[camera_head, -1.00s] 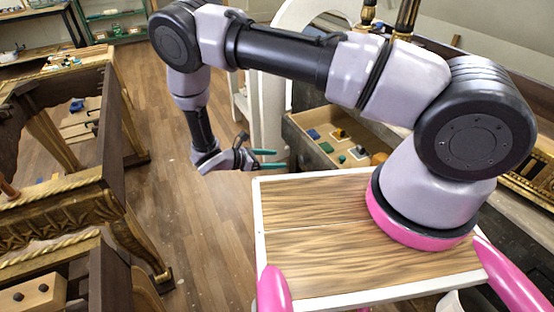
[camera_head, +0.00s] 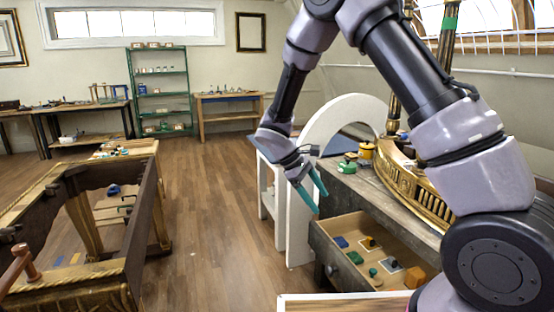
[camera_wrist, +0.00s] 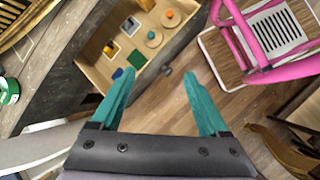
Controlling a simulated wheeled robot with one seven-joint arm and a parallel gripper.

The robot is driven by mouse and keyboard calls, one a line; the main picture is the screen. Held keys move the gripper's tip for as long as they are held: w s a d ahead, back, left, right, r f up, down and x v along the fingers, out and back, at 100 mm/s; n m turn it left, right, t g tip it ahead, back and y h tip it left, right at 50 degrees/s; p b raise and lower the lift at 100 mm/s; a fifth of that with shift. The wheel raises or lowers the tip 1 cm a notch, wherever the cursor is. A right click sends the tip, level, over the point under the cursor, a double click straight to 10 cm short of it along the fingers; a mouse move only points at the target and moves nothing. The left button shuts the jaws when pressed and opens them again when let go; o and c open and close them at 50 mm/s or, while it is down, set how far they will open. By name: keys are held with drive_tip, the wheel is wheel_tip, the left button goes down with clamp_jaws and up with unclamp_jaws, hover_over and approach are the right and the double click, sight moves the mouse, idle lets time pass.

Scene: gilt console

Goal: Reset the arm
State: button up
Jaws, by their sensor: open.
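My gripper (camera_head: 312,190) has teal fingers and hangs beside the white arch, to the left of and above the open drawer, in the head view. In the wrist view the two fingers of my gripper (camera_wrist: 158,88) stand apart with nothing between them. My arm comes from the lower right, rises, and bends down to the gripper.
An open drawer (camera_head: 328,240) with several small items juts from the grey workbench (camera_head: 390,205). A white arch (camera_head: 300,230) stands close behind the gripper. A gilt console frame (camera_head: 130,255) stands at left. A green shelf (camera_head: 130,95) is at the far wall. Wooden floor between is clear.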

drive_tip(key=s+d+r+m+t+y, duration=0.2)
drive_tip(key=s+d+r+m+y, duration=0.1)
drive_tip(key=r, duration=0.7)
drive_tip(key=s+d+r+m+t+y, duration=0.3)
drive_tip(key=s+d+r+m, duration=0.2)
drive_tip(key=r, duration=0.5)
drive_tip(key=s+d+r+m+t+y, duration=0.2)
drive_tip(key=s+d+r+m+t, duration=0.1)
drive_tip(key=s+d+r+m, duration=0.2)
drive_tip(key=s+r+m, duration=0.2)
drive_tip(key=s+r, duration=0.2)
drive_tip(key=r, duration=0.1)
drive_tip(key=shift+s+y, duration=0.35)
drive_tip(key=shift+y, duration=0.05)
drive_tip(key=shift+d, duration=0.1)
